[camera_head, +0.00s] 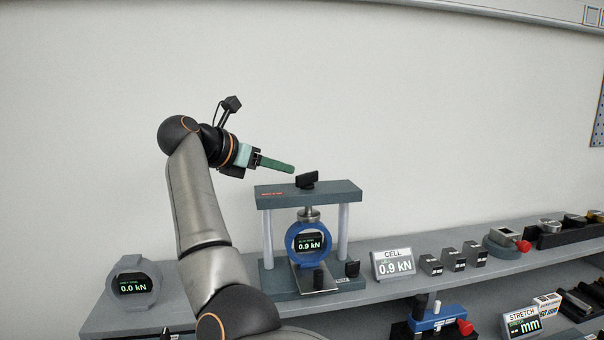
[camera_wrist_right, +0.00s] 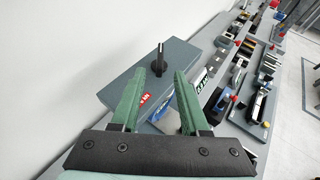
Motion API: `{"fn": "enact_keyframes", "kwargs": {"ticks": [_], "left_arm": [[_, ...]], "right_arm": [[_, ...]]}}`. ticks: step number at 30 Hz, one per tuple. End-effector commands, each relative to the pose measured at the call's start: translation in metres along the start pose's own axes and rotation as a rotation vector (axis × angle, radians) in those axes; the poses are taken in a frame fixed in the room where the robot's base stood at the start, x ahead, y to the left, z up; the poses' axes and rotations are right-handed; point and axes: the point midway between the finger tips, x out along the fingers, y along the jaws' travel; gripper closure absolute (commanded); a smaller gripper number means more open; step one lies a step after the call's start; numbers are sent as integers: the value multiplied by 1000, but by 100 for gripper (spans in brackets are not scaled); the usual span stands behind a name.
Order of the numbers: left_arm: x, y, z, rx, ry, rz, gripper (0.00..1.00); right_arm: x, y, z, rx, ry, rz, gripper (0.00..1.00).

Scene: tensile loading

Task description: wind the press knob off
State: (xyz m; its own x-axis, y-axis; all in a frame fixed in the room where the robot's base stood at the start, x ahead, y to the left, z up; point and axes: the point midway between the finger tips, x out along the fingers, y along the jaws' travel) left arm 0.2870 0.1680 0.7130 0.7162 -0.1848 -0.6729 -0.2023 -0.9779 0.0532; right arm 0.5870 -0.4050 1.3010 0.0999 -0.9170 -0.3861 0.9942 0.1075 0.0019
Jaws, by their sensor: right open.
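The press (camera_head: 308,196) is a grey frame with a top plate and two light posts. The black press knob (camera_head: 307,180) stands on its top plate; it also shows in the right wrist view (camera_wrist_right: 159,58). A blue ring cell (camera_head: 308,243) reading 0.9 kN sits inside the frame. My right gripper (camera_head: 292,168), with green fingers, is just left of the knob and slightly above it. In the right wrist view its fingers (camera_wrist_right: 159,78) are apart and empty, with the knob seen beyond the gap between their tips. My left gripper is not in view.
A sign reading CELL 0.9 kN (camera_head: 394,264) stands right of the press, followed by several small dark blocks (camera_head: 453,261). A grey ring gauge reading 0.0 kN (camera_head: 133,284) is at the left of the shelf.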

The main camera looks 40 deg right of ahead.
Motion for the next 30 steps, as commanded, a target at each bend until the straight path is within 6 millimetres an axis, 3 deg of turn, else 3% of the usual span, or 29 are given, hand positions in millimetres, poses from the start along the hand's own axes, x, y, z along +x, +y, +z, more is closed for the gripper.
{"fn": "enact_keyframes", "kwargs": {"ticks": [9,15,28,30], "left_arm": [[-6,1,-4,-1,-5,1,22],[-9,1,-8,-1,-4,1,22],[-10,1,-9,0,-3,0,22],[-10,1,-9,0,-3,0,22]], "right_arm": [[67,-2,2,-1,-3,-6,55],[95,-2,2,-1,-4,-5,55],[106,-1,1,-1,-4,-2,55],[106,-1,1,-1,-4,-2,62]]}}
